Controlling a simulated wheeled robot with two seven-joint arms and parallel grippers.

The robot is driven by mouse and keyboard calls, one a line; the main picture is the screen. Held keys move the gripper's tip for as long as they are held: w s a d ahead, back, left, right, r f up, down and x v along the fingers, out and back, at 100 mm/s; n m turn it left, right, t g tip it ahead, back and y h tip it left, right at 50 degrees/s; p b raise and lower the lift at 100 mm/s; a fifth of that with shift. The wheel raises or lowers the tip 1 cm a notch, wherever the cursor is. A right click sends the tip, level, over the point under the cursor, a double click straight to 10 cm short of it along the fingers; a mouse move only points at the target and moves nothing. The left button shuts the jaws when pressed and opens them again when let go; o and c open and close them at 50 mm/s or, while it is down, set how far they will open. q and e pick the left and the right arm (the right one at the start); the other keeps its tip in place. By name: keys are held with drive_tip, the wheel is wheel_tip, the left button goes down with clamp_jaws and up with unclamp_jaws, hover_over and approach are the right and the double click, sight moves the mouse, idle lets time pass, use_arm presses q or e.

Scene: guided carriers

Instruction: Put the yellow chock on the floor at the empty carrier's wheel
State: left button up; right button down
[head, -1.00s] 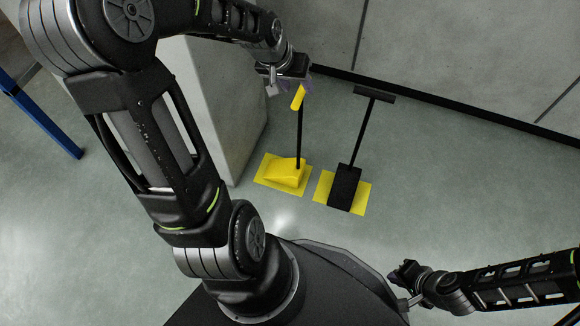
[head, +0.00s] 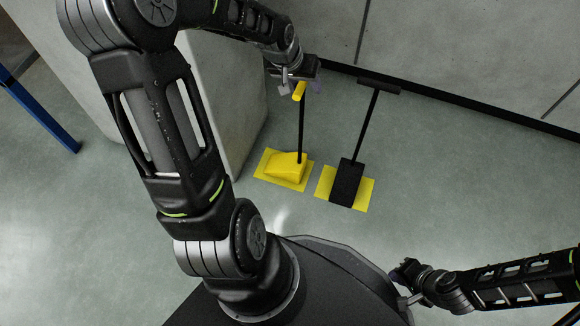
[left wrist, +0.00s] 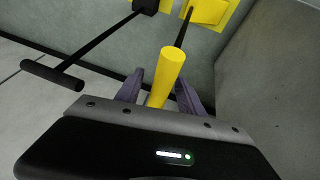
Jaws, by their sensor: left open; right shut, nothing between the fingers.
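The yellow chock (head: 286,167) sits on a yellow floor mat (head: 268,177). A black pole rises from it to a yellow crossbar handle (head: 299,91). My left gripper (head: 296,88) is open at that handle. In the left wrist view the yellow handle (left wrist: 168,72) lies between the two open fingers (left wrist: 158,92); I cannot tell whether they touch it. My right gripper (head: 402,282) is shut and empty, low at the right, far from the chock. No carrier or wheel is recognisable in these views.
A black chock (head: 346,183) with a black pole and black handle (head: 379,87) stands just right on another yellow mat (head: 366,194). A pale block (head: 213,100) is close on the left, and a wall lies behind. A blue post (head: 42,115) stands far left. Floor at right is open.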

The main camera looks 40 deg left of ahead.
use_arm(q)
drive_tip(key=shift+w+f, duration=0.3)
drive_tip(key=shift+f, duration=0.35)
drive_tip(key=shift+c, duration=0.3)
clamp_jaws()
drive_tip(key=shift+d, duration=0.15)
idle(0.8)
drive_tip(key=shift+w+r, duration=0.15)
drive_tip(key=shift+r, duration=0.05)
